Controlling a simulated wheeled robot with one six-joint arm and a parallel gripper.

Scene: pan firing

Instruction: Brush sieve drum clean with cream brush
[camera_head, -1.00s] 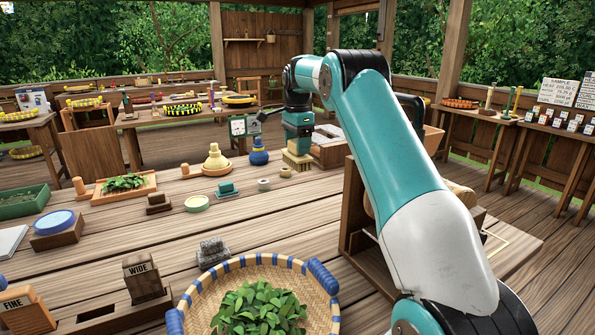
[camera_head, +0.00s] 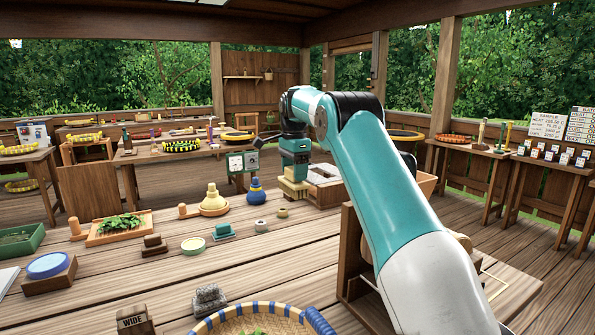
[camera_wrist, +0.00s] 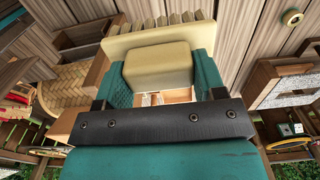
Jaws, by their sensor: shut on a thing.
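The cream brush (camera_head: 292,188) is held in my gripper (camera_head: 295,172), above the far right part of the wooden workbench. In the wrist view the brush's cream block (camera_wrist: 158,68) sits between the teal fingers of my gripper (camera_wrist: 160,75), with its ridged bristle side beyond them. The gripper is shut on the brush. I cannot clearly identify the sieve drum. A rounded wooden part (camera_head: 459,242) in a wooden frame at the right is mostly hidden by my arm.
A pale-topped wooden box (camera_head: 325,190) stands close to the brush. A woven basket (camera_head: 205,325) is at the front.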

